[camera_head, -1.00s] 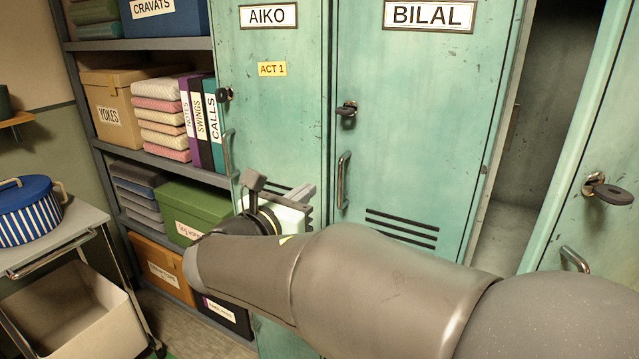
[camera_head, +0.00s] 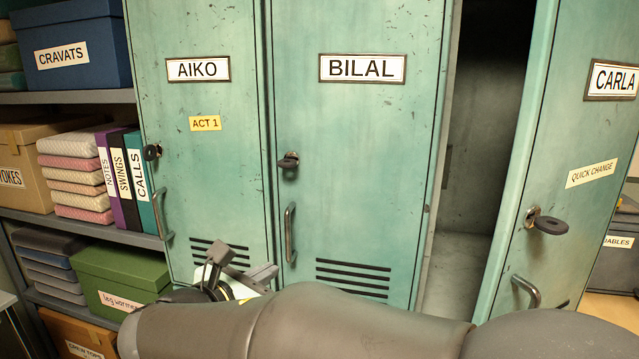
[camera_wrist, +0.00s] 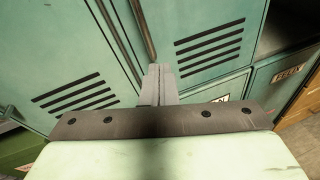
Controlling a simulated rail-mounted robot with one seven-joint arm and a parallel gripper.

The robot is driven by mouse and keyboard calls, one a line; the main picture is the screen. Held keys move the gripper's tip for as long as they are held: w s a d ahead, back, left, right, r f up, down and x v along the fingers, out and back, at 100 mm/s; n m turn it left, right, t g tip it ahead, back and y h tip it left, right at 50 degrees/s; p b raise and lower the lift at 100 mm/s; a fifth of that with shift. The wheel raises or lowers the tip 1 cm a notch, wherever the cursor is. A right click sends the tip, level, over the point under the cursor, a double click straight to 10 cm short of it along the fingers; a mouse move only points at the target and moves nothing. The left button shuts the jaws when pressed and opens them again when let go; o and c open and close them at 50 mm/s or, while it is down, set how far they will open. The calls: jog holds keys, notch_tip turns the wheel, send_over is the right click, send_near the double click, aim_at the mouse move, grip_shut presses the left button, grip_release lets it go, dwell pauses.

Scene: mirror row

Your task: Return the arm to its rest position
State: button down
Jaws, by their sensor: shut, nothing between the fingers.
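My arm reaches across the bottom of the head view. My gripper (camera_head: 262,275) is low in front of the AIKO locker (camera_head: 215,150), partly hidden by my own wrist. In the wrist view my gripper (camera_wrist: 158,75) has its two fingers together with nothing between them. The fingertips point toward the lower, slotted part of the locker doors. I cannot tell how far they are from the doors.
The BILAL locker (camera_head: 350,150) is shut, with a key in its lock (camera_head: 288,161). The CARLA door (camera_head: 570,150) stands open at the right, showing an empty-looking interior (camera_head: 475,150). Shelves with a blue box (camera_head: 75,50) and a green box (camera_head: 120,277) are at left.

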jog(key=s+d+f+m+g+p, duration=0.2)
jog(key=s+d+f+m+g, duration=0.15)
jog(key=d+m, duration=0.4)
jog(key=s+d+f+m+g+p, duration=0.25)
jog(key=d+m+g, duration=0.2)
jog(key=d, duration=0.65)
jog(key=s+d+f+m+g+y+p, duration=0.1)
jog(key=s+d+f+m+g+y, duration=0.1)
jog(key=s+m, duration=0.4)
jog(key=s+d+f+m+g+y+p, duration=0.2)
jog(key=s+m+y, duration=0.3)
jog(key=m, duration=0.5)
jog(key=shift+s+d+f+m+g, duration=0.3)
jog(key=shift+s+d+f+g, duration=0.15)
jog(key=shift+s+f+g, duration=0.5)
jog(key=shift+s+r+t, duration=0.1)
jog(key=shift+r+t, duration=0.1)
jog(key=shift+t, duration=0.05)
